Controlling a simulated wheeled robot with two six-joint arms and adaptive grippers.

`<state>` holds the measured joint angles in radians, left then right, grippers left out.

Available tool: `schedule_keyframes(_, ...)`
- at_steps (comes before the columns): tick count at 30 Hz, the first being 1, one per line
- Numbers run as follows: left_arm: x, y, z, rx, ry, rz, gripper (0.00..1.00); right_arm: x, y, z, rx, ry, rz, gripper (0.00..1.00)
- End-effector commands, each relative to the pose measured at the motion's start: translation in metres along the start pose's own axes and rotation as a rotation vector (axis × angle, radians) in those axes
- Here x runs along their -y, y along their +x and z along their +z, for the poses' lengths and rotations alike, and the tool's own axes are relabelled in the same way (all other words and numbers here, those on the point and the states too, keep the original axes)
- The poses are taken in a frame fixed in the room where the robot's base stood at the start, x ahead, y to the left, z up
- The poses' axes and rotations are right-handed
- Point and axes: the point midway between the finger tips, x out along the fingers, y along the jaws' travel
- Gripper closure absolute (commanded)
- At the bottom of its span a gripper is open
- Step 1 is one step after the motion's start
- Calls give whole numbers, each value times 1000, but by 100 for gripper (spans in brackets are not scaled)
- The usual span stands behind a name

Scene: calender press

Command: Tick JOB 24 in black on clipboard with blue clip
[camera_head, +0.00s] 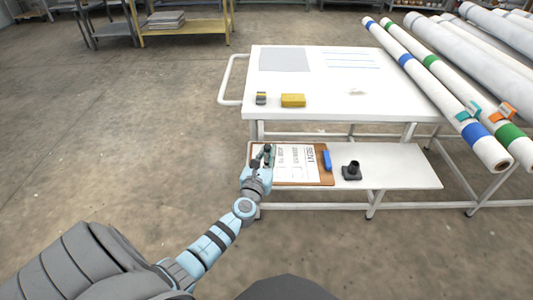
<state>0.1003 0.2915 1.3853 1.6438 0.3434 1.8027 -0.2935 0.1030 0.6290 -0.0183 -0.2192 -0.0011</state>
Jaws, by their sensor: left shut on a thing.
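The brown clipboard (328,178) with a blue clip (326,160) lies on the lower shelf of the white table, its clip end to the right. Its white sheet (297,163) shows sideways print and boxes, too small to read surely. My left gripper (266,153) is over the clipboard's left part, shut on a small dark thing that looks like a black marker. The gripper hides part of the sheet, and I cannot tell whether the tip touches the paper. My right gripper is not in view.
A black holder (351,171) stands on the shelf right of the clipboard. Long white rolls (440,95) fill the right side. The shelf's right end is clear.

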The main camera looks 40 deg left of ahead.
Motion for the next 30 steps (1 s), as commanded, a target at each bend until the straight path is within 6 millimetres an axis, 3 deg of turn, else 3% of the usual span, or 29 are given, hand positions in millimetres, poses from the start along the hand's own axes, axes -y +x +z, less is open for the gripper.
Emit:
schedule_keyframes(17,0,0,1,0,0,0,100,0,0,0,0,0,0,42)
schedule_keyframes(30,0,0,52,1,0,0,100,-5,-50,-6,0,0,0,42)
